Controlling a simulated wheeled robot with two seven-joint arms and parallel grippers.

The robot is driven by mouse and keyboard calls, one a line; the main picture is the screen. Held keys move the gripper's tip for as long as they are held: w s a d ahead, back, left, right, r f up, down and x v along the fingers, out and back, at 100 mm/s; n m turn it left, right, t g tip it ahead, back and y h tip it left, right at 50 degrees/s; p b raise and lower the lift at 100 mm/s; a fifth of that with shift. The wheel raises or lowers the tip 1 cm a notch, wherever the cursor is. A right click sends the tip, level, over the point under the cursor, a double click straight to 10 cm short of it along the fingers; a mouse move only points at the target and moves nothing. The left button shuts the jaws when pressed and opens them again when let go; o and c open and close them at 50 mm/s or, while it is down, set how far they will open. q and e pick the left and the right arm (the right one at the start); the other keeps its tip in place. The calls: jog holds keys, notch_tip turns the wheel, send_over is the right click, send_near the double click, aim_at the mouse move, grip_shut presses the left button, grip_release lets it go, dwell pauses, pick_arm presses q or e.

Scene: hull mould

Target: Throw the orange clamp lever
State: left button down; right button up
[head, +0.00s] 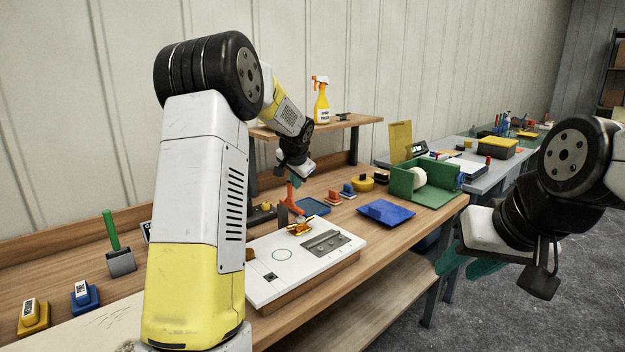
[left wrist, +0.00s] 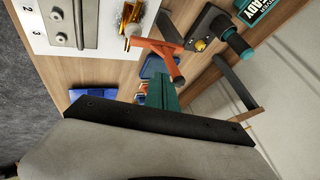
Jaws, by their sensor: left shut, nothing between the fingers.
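The orange clamp lever (head: 291,199) stands up at the back of the white board (head: 262,290). In the left wrist view the lever (left wrist: 158,48) ends in a crossbar, right beside my fingertips. My left gripper (head: 296,183) is just above the lever in the head view. Its teal fingers (left wrist: 161,88) are shut with nothing between them; I cannot tell whether they touch the lever. A brass-coloured part (head: 299,227) lies on the board near the lever's foot. My right gripper (head: 466,264) hangs off the table's front, its teal fingers apart and empty.
A grey hinged plate (head: 325,243) lies on the board. A blue tray (head: 386,212) and a green bin (head: 432,192) stand to the right. A dark block with a teal knob (left wrist: 232,40) is near the lever. A raised shelf (head: 345,123) holds a spray bottle (head: 321,103).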

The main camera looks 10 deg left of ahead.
pick_arm(q)
jog(key=shift+w+a, duration=0.5)
jog(key=shift+a, duration=0.05)
jog(key=shift+a, duration=0.1)
